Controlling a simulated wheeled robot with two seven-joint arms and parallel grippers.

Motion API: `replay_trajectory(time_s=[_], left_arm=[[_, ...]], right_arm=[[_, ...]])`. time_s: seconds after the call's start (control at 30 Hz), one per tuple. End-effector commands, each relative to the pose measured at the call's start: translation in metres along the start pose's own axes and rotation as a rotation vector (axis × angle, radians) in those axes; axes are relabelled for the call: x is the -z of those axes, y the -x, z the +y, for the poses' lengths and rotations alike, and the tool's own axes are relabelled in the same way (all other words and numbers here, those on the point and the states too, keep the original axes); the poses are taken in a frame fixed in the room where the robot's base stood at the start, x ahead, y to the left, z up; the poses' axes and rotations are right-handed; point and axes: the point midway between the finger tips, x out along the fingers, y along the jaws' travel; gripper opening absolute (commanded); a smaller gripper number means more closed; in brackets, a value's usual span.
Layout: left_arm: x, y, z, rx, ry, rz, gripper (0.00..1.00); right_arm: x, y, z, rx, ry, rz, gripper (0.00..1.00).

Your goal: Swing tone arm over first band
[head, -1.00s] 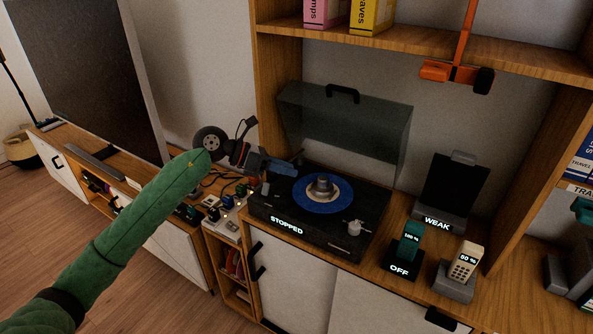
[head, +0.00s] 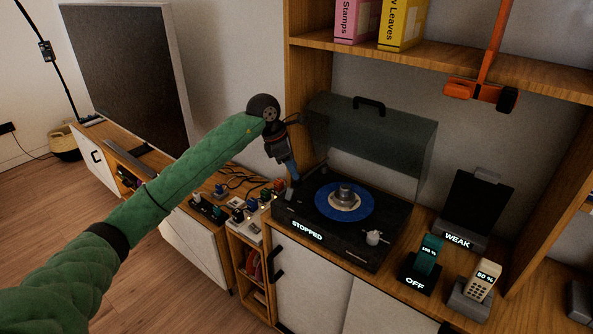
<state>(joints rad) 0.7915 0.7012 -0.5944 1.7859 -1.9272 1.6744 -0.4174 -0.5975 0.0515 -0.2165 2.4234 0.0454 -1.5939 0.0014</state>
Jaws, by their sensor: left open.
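The turntable (head: 291,214) stands on the wooden cabinet with its smoky lid (head: 372,135) raised. A blue record (head: 329,208) lies on it, with a silver piece at the centre. The front label reads STOPPED. A small pale metal fitting (head: 374,238) stands at the right front of the deck; I cannot tell whether it is part of the tone arm. No tone arm is clearly visible. My left gripper (head: 293,178) is open and points down near the deck's left rear corner; whether it touches anything is unclear. My right gripper is out of view.
Small colourful items (head: 250,205) and cables sit left of the turntable. On the right are a teal device (head: 430,252) marked OFF, a beige phone (head: 481,280) and a dark stand (head: 472,205) marked WEAK. An orange bracket (head: 478,90) hangs by the upper shelf.

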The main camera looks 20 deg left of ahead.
Motion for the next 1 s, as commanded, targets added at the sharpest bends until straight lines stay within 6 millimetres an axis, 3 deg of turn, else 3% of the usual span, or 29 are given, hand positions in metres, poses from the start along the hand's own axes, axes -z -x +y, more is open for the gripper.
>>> replay_trajectory(time_s=[0.23, 0.57, 0.8, 1.0], left_arm=[[-0.001, -0.023, 0.000, 0.001, 0.001, -0.001, 0.41], [0.000, -0.027, 0.000, 0.000, 0.001, -0.001, 0.41], [0.000, -0.027, 0.000, 0.000, 0.001, -0.001, 0.00], [-0.001, -0.027, 0.000, -0.002, 0.003, -0.002, 0.00]], right_arm=[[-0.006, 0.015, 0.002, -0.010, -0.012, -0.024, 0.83], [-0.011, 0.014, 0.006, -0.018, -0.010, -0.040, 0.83], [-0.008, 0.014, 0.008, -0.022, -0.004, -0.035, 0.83], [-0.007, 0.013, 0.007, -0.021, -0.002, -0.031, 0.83]])
